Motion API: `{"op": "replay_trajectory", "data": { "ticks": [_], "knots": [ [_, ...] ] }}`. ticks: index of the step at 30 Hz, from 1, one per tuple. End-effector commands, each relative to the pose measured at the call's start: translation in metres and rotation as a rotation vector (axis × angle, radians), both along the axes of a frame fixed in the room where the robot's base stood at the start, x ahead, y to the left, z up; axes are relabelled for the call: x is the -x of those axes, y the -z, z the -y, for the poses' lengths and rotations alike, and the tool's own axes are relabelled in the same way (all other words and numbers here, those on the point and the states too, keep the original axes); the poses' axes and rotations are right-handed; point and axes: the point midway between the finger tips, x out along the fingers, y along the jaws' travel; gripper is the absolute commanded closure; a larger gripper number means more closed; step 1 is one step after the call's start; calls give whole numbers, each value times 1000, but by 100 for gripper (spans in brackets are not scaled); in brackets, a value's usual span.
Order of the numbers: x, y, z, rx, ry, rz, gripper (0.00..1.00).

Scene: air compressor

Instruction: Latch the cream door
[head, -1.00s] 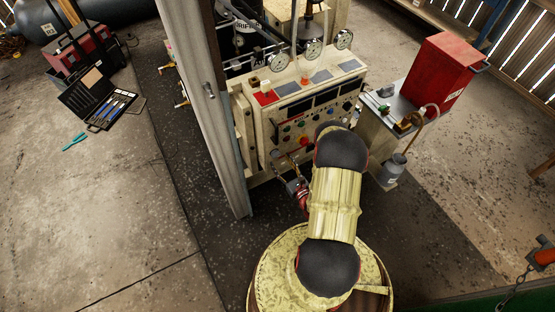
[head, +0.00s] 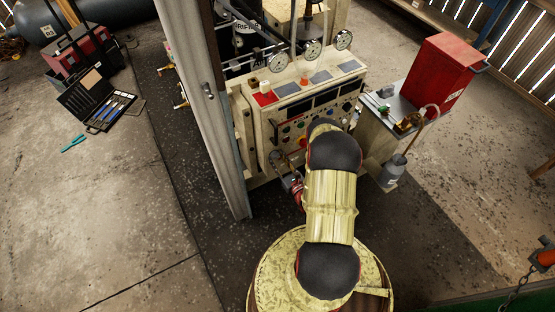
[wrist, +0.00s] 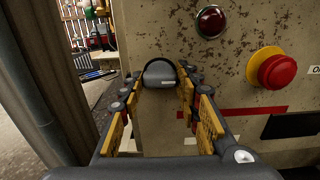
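The cream door (head: 265,135) is the rust-speckled front panel of the compressor cabinet, with buttons and small displays on it. In the wrist view the cream door (wrist: 225,75) fills the right and middle, with its left edge near the fingers. A dark rounded latch handle (wrist: 160,74) stands at that edge. My gripper (wrist: 160,80) is open, its fingertips on either side of the handle. I cannot tell whether they touch it. In the head view my gripper (head: 285,168) is at the door's lower left, partly hidden by my arm. Whether the door sits flush is unclear.
A tall grey post (head: 210,105) stands just left of the cabinet and is close in the wrist view (wrist: 45,85). A red emergency button (wrist: 272,68) is right of my gripper. A red box (head: 445,75) stands on a side stand.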

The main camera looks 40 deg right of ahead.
Motion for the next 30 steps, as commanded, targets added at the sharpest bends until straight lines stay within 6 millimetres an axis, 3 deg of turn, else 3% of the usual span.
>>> {"op": "replay_trajectory", "data": {
  "ticks": [12, 22, 30],
  "knots": [
    [0, 0, 0, 0, 0, 0, 92],
    [0, 0, 0, 57, 0, -13, 92],
    [0, 1, 0, 237, 0, -55, 92]
  ]
}}
